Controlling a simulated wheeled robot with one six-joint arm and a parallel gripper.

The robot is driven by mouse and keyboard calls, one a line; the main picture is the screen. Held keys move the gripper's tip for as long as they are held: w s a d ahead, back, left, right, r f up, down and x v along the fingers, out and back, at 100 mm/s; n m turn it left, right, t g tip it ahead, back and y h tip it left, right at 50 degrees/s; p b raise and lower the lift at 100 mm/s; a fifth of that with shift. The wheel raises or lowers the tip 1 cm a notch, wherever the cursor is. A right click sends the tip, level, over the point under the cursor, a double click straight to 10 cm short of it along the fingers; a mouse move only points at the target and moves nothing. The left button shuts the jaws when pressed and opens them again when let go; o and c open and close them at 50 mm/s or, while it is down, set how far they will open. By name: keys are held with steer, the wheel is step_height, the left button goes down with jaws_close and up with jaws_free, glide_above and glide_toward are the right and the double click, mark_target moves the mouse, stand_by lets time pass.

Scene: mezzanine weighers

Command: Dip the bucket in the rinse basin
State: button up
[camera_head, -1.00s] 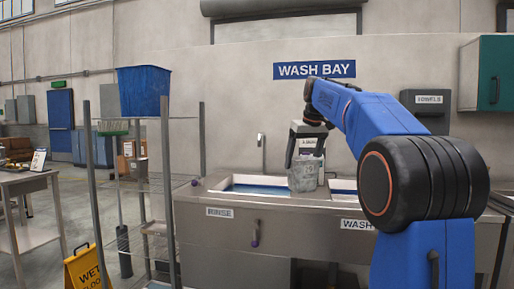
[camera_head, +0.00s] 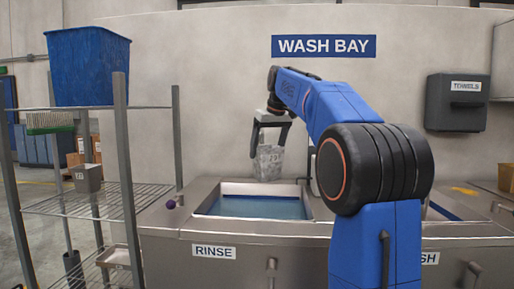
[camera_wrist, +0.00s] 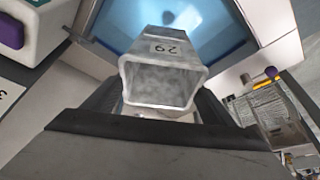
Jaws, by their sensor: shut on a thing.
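The grey, mottled bucket (camera_head: 267,162) hangs upright from my gripper (camera_head: 268,135) in the head view, above the back part of the rinse basin. In the wrist view the bucket (camera_wrist: 160,80) bears the number 29, and my gripper's dark fingers (camera_wrist: 150,115) are shut on it. The rinse basin (camera_head: 215,190) is a steel sink with blue water (camera_head: 255,208), labelled RINSE on its front. The water also shows beyond the bucket in the wrist view (camera_wrist: 125,22). The bucket appears clear of the water, but its exact height is hard to tell.
A wire shelf (camera_head: 75,205) with a blue bin (camera_head: 88,66) stands left of the sink. The WASH basin is to the right, partly hidden by my arm. A towel dispenser (camera_head: 455,110) hangs on the wall.

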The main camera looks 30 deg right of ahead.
mark_target(266, 161)
step_height(266, 161, down, 28)
steer(key=shift+w, duration=0.25)
stand_by(2.6)
steer(key=shift+r, duration=0.2)
stand_by(1.9)
steer(key=shift+r, duration=11.45)
